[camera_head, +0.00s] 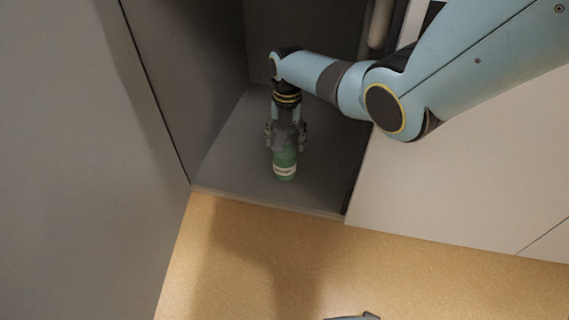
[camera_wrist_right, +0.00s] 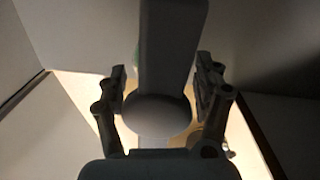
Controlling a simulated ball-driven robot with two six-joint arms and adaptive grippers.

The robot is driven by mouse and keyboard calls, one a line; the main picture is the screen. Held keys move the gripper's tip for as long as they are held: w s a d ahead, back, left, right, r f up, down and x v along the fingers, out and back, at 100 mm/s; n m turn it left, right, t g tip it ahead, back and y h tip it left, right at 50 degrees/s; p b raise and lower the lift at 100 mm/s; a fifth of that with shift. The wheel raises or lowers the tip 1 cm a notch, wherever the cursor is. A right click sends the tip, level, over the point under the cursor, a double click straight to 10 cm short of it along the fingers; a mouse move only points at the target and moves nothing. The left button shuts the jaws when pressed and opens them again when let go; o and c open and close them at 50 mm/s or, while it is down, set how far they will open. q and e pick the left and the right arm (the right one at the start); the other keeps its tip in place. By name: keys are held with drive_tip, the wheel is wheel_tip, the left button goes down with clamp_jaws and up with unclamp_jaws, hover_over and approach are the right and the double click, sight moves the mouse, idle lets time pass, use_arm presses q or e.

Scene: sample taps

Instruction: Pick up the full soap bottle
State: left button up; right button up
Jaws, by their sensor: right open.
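The green soap bottle (camera_head: 285,167) with a pale label stands upright on the floor of the open cabinet. Its top is hidden by my right gripper (camera_head: 286,143). The gripper points down into the cabinet with its fingers open, on either side of the bottle's upper part. I cannot tell whether they touch it. In the right wrist view the two fingers (camera_wrist_right: 161,78) are spread apart, and a grey part fills the middle between them. How full the bottle is cannot be seen.
The grey cabinet floor (camera_head: 235,150) is otherwise clear around the bottle. A grey panel (camera_head: 80,150) stands at left and a white cabinet front (camera_head: 460,190) at right. The cabinet's front edge (camera_head: 260,202) meets the tan floor (camera_head: 240,270).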

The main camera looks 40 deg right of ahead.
clamp_jaws()
idle(0.3)
